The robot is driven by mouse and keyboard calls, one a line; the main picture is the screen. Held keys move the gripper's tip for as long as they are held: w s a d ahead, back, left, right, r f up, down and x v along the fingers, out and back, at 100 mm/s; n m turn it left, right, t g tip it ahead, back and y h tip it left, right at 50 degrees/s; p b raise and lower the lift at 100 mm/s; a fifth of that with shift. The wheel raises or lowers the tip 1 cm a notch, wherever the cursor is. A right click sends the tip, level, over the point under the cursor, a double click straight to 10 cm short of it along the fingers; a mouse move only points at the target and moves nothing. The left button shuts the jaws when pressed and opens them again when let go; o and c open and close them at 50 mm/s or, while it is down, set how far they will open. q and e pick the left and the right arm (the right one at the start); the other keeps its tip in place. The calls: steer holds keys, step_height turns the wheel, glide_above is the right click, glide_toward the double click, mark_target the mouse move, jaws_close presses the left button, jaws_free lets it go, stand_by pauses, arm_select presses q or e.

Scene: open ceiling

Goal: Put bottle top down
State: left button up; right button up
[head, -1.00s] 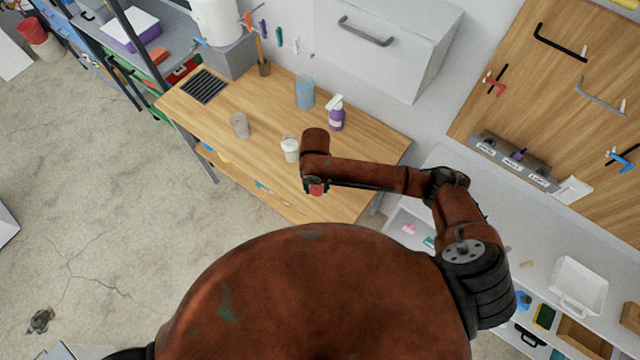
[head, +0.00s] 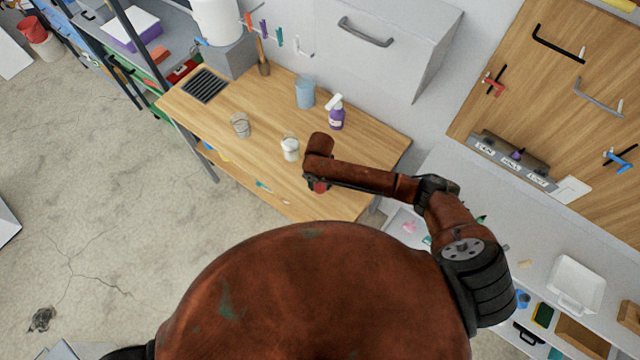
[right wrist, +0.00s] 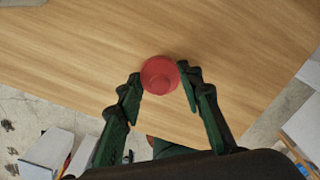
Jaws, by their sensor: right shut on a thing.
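A small round red piece (right wrist: 159,73), which looks like a bottle top, is pinched between the fingertips of my right gripper (right wrist: 160,82). In the head view the red piece (head: 320,187) shows below my right wrist, over the front part of the wooden worktop (head: 225,115). Its height above the wood is hard to tell. A purple spray bottle with a white head (head: 337,113) stands upright farther back. A white cup-like container (head: 290,149) stands left of my right gripper. My left gripper is not in view.
A clear glass (head: 240,125) and a blue cup (head: 305,92) stand on the worktop. A dark vent grille (head: 204,85) is at its left end. A grey wall cabinet (head: 385,45) hangs behind. The worktop's front left is mostly clear.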

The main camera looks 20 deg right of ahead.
steer(key=shift+f, duration=0.1)
steer(key=o, duration=1.1)
steer(key=shift+c, duration=0.2)
step_height(320, 180, up, 12)
steer(key=shift+b, duration=0.45)
